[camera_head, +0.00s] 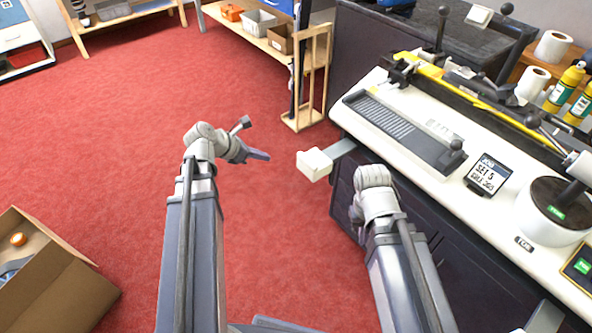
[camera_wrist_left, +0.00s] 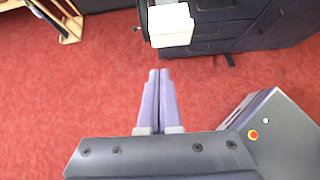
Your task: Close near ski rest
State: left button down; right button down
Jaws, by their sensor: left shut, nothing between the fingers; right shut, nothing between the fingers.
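A ski rest with a cream block (camera_head: 314,164) on a grey arm sticks out from the bench's left end, over the floor. The block also shows in the left wrist view (camera_wrist_left: 170,27), beyond my fingertips. My left gripper (camera_head: 264,156) is shut and empty, to the left of the block and apart from it. Its two fingers lie together in the left wrist view (camera_wrist_left: 158,75). My right gripper (camera_head: 355,212) is shut, low beside the bench front; its fingertips are mostly hidden by my right wrist. A grey bar (camera_head: 545,318) shows at the bottom right; I cannot tell its end.
The white-topped bench (camera_head: 400,137) with dark drawers fills the right, carrying a clamp tool, a small display (camera_head: 488,174) and a round pot. A wooden rack (camera_head: 311,85) stands behind. A cardboard box (camera_head: 62,285) is at lower left. Red floor between is clear.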

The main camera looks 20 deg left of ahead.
pick_arm(q)
jog(key=b, duration=0.7)
send_near(299, 158)
jog(key=x, duration=0.4)
jog(key=shift+f, duration=0.6)
jog(key=shift+w+d, duration=0.4)
jog(key=shift+w, duration=0.05)
jog(key=w+d, duration=1)
jog(key=w, duration=0.4)
jog(key=shift+d, duration=0.4)
